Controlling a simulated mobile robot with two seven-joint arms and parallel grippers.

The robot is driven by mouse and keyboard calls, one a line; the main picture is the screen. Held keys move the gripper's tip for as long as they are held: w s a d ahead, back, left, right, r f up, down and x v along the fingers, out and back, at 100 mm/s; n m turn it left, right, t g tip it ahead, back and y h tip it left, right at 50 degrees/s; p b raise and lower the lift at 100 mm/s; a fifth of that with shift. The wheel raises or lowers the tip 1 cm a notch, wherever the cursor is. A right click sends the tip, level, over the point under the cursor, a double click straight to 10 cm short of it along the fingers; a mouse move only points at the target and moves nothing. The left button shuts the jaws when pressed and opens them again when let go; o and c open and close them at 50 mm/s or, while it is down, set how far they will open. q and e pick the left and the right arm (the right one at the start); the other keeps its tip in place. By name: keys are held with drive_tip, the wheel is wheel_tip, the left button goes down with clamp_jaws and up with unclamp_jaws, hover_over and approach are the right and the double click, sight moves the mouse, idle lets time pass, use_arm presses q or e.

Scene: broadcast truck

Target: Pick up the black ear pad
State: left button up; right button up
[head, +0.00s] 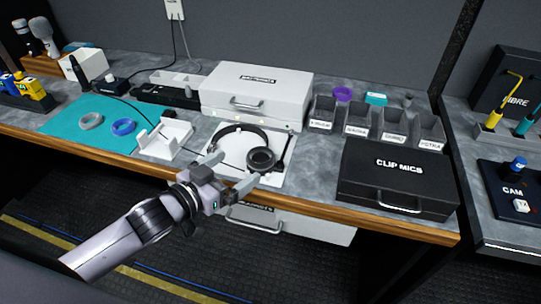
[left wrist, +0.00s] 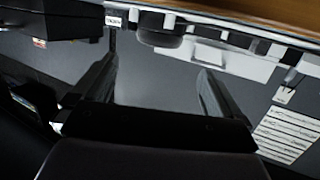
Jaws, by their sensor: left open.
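A black ear pad (head: 261,159) shows as a dark ring on the ear cup of a headset (head: 238,129) that lies on a white tray (head: 228,165) in the head view. My left gripper (head: 233,172) is open and empty at the counter's front edge, just in front of and left of the ear pad. No contact with the pad shows. In the left wrist view my open fingers (left wrist: 155,88) have nothing between them. I cannot surely tell the pad in that view. My right gripper is not in view.
A grey ring (head: 91,121) and a blue ring (head: 123,127) lie on a teal mat (head: 60,128). A white stand (head: 163,138) is left of the tray. A white case (head: 257,92) is behind it. A black CLIP MICS case (head: 398,180) and small grey bins (head: 357,118) are at right.

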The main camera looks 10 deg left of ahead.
sight(267, 151)
use_arm(q)
drive_tip(key=shift+p+x, duration=0.45)
drive_tip(key=shift+x, duration=3.15)
drive_tip(key=shift+s+d+f, duration=0.1)
drive_tip(key=shift+f, duration=0.1)
drive_tip(key=c, duration=1)
